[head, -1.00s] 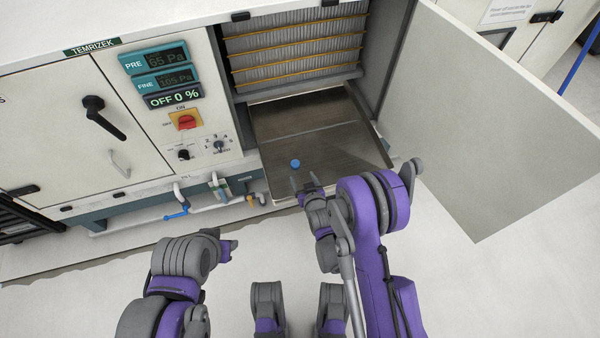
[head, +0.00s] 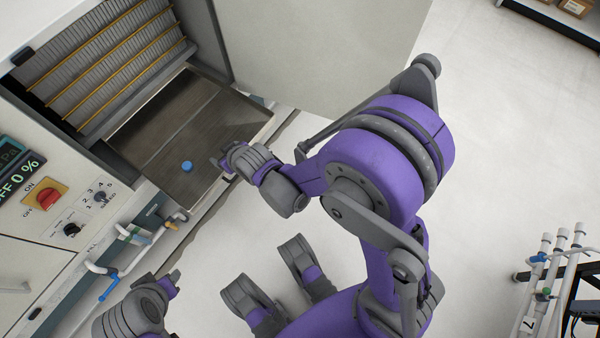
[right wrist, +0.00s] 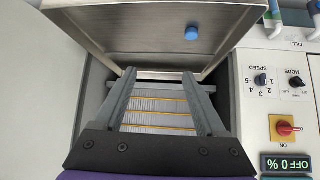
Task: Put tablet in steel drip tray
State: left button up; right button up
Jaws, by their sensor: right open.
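The tablet, a small blue disc (head: 187,166), rests on the steel drip tray (head: 215,120) near its front edge. In the right wrist view the tablet (right wrist: 191,33) shows on the tray (right wrist: 135,25), beyond and to the right of the fingertips. My right gripper (head: 221,163) is open and empty at the tray's front edge, apart from the tablet. Its two grey fingers (right wrist: 160,76) are spread in the right wrist view with nothing between them. My left gripper (head: 172,284) is low at the left, away from the tray; its jaws are too unclear to read.
The open cabinet door (head: 320,50) stands beyond my right arm. Ribbed filters (head: 100,60) with yellow strips rise behind the tray. A control panel with a red switch (head: 48,198) is at left, with pipes and valves (head: 120,270) below. The floor at right is clear up to a pipe rack (head: 555,270).

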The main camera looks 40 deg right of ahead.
jog(key=s+d+r+m+g, duration=0.1)
jog(key=s+d+r, duration=0.3)
jog(key=s, duration=0.7)
jog(key=s+d+r+m+g+h, duration=0.1)
jog(key=s+d+r+g, duration=0.2)
jog(key=s, duration=0.9)
jog(key=shift+s+d+r+g+h, duration=0.25)
jog(key=shift+d+r, duration=0.2)
jog(key=shift+d, duration=0.6)
